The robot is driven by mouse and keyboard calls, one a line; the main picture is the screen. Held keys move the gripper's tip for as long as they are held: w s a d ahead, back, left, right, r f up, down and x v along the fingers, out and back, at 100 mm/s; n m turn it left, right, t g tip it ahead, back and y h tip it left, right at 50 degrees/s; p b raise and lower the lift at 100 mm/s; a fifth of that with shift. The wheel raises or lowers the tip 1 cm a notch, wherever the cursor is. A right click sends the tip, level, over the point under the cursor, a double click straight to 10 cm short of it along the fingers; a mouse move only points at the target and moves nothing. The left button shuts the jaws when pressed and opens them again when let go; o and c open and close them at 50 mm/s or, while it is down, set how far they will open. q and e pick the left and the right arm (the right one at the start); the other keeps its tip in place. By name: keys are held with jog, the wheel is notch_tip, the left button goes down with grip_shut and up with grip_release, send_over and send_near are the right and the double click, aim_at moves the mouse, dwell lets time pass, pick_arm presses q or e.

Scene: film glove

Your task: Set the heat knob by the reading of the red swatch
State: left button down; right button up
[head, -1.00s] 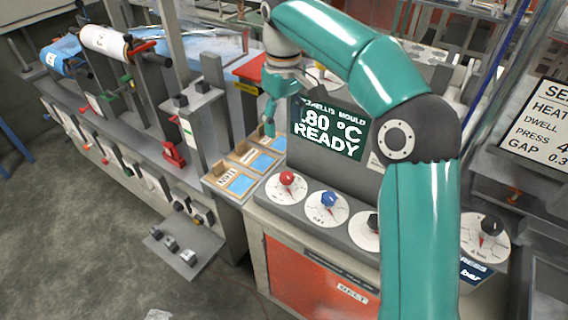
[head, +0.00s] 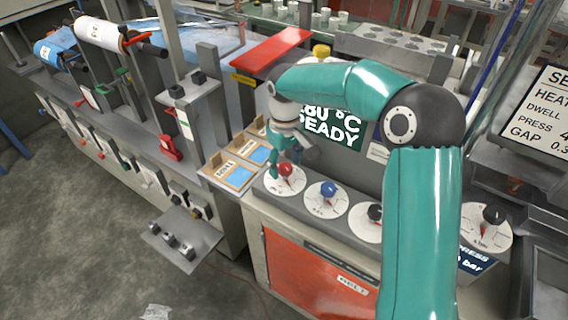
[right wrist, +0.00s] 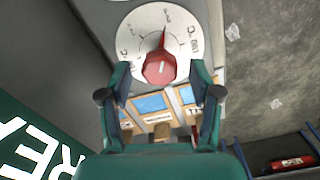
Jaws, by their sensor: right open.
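The red knob (head: 285,170) sits on a white dial at the left end of a grey panel. It is most likely the heat knob, but its label is too small to read. My right gripper (head: 280,164) is at this knob, pointing down. In the right wrist view the open fingers (right wrist: 159,76) stand on either side of the red knob (right wrist: 160,69), with no clear contact. The knob's pointer is toward the top of that picture. Blue swatches lie in wooden trays (head: 238,176) beside the panel; I cannot make out a red swatch. My left gripper is not in view.
A blue knob (head: 328,189) and black knobs (head: 376,212) stand to the right on the same panel. A screen (head: 333,130) behind reads 80 °C READY, partly covered by my arm. A settings sign (head: 540,115), cut off, lists heat, dwell, press and gap.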

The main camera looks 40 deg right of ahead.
jog(key=shift+f, duration=0.2)
jog(key=c, duration=1)
jog(key=shift+a, duration=0.15)
jog(key=shift+c, duration=0.7)
